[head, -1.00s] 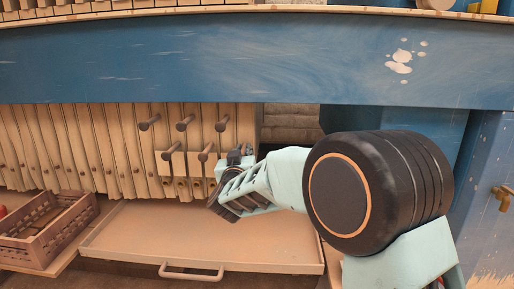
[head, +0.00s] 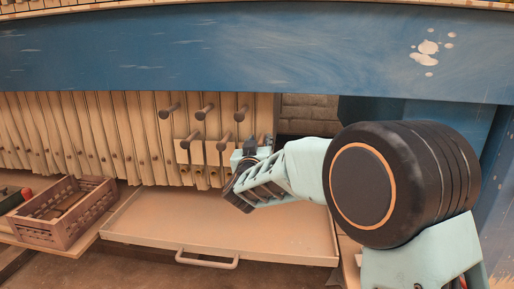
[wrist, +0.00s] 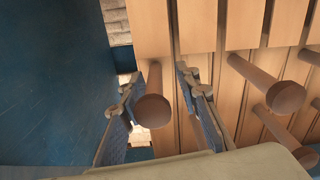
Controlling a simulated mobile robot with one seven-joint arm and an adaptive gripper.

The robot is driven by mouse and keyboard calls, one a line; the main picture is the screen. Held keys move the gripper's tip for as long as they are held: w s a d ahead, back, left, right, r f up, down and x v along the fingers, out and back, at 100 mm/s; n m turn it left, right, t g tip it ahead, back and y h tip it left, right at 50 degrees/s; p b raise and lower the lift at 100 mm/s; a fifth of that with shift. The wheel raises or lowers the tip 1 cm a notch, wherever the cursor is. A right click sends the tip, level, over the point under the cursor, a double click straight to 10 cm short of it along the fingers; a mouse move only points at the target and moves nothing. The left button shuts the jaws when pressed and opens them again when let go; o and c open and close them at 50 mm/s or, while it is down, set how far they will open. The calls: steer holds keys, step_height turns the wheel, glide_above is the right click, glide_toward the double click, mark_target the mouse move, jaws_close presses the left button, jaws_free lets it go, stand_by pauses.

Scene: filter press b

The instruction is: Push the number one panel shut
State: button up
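A row of tan upright panels (head: 101,135) hangs under the blue beam, several with round peg handles. I see no numbers, so I cannot tell which is number one. The rightmost panel (head: 264,112) ends beside a dark gap. My gripper (head: 242,158) is at the lower right end of the row in the head view, partly hidden by its own links. In the wrist view my gripper (wrist: 155,110) is open, with one finger on each side of a brown peg handle (wrist: 154,107). The peg stands between the fingers with gaps; I see no grip on it.
A tan tray with a handle (head: 208,260) lies below the panels. A brown crate (head: 65,212) stands at the left. The blue beam (head: 240,50) runs above my arm. More pegs (wrist: 285,97) stick out right of my gripper in the wrist view.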

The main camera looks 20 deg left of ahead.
steer(key=s+d, duration=0.2)
steer(key=s, duration=0.9)
steer(key=shift+s, duration=0.25)
steer(key=shift+d, duration=0.1)
